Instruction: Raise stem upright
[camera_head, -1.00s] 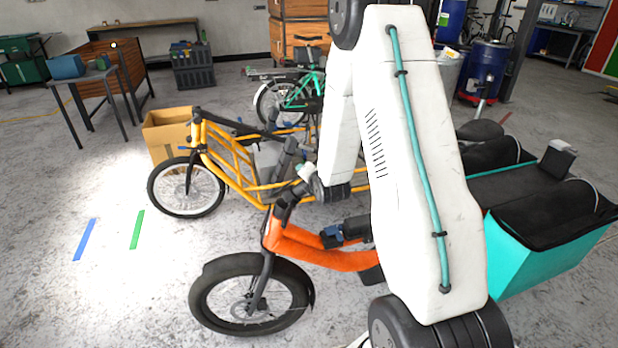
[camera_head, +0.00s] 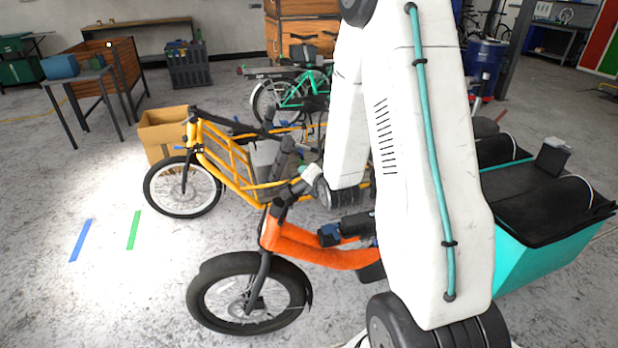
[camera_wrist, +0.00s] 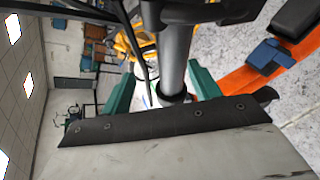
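The orange cargo bike (camera_head: 300,245) stands in front of me, its front wheel at the lower left. Its dark grey stem (camera_head: 284,160) leans up from the head tube, tilted, with its top to the right. My gripper (camera_head: 309,174) is beside the stem, partly hidden by my arm. In the wrist view the grey stem tube (camera_wrist: 175,65) runs between the two teal fingers of my gripper (camera_wrist: 160,90). A gap shows between the tube and the left finger; the right finger is very close to it, and I cannot tell if they touch.
A yellow cargo bike (camera_head: 235,165) stands just behind the orange one. A teal cargo box (camera_head: 545,255) is at the right. A cardboard box (camera_head: 160,135) stands behind the yellow bike's front wheel.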

